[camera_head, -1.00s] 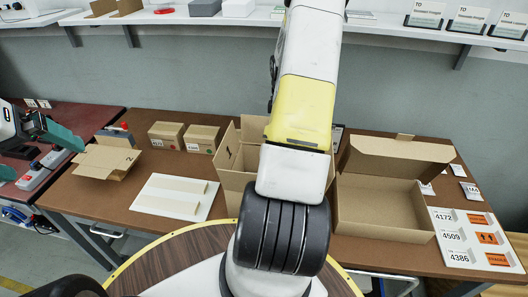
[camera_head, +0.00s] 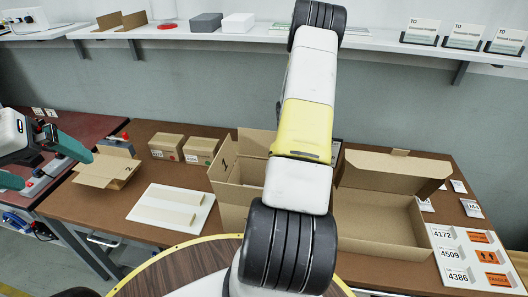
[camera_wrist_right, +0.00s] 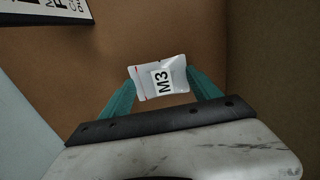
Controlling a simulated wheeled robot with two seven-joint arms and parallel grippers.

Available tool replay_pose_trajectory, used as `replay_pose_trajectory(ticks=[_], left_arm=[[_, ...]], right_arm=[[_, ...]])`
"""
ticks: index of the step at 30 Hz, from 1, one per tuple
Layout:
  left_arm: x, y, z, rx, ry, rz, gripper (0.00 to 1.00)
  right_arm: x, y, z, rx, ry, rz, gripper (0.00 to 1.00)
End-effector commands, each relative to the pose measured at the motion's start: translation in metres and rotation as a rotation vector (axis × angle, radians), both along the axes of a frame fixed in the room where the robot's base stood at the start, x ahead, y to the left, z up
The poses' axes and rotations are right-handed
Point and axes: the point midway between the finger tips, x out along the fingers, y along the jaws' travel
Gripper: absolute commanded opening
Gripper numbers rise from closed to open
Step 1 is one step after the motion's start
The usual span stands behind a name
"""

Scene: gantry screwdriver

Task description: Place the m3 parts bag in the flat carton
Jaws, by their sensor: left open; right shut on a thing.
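The m3 parts bag (camera_wrist_right: 161,78) is a small white packet marked M3 in the right wrist view. My right gripper (camera_wrist_right: 166,86) is shut on it, with a teal finger at each side. In the head view my right arm hides that gripper and the bag. The flat carton (camera_head: 380,222) stands open on the right of the brown table, its lid raised at the back; its visible floor is bare. My left gripper (camera_head: 52,169) is open at the far left, near a small open carton (camera_head: 104,168), and I cannot tell whether they touch.
A taller open box (camera_head: 235,170) stands left of the flat carton, partly behind my arm. Small packets (camera_head: 471,208) and a label sheet (camera_head: 470,258) lie to the right. A white board (camera_head: 150,212) and two closed boxes (camera_head: 167,147) are left. A shelf (camera_head: 375,42) runs behind.

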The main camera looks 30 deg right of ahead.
Motion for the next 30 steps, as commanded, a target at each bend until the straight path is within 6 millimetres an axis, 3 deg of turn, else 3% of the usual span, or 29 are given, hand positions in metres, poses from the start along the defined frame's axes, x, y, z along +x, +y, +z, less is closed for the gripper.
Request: replay_pose_trajectory(ticks=[9,10,13,23,26,30], left_arm=[[0.000,0.000,0.000,0.000,0.000,0.000,1.00],[0.000,0.000,0.000,0.000,0.000,0.000,1.00],[0.000,0.000,0.000,0.000,0.000,0.000,1.00],[0.000,0.000,0.000,0.000,0.000,0.000,1.00],[0.000,0.000,0.000,0.000,0.000,0.000,1.00],[0.000,0.000,0.000,0.000,0.000,0.000,1.00]], right_arm=[[0.000,0.000,-0.002,-0.001,-0.002,0.000,0.31],[0.001,0.000,-0.002,-0.001,-0.002,-0.001,0.76],[0.000,-0.001,-0.002,-0.001,-0.002,-0.001,0.94],[0.000,0.000,0.000,-0.001,-0.002,-0.001,0.94],[0.001,-0.001,0.007,-0.001,-0.003,-0.001,0.94],[0.001,-0.001,0.032,-0.003,-0.005,-0.002,0.94]])
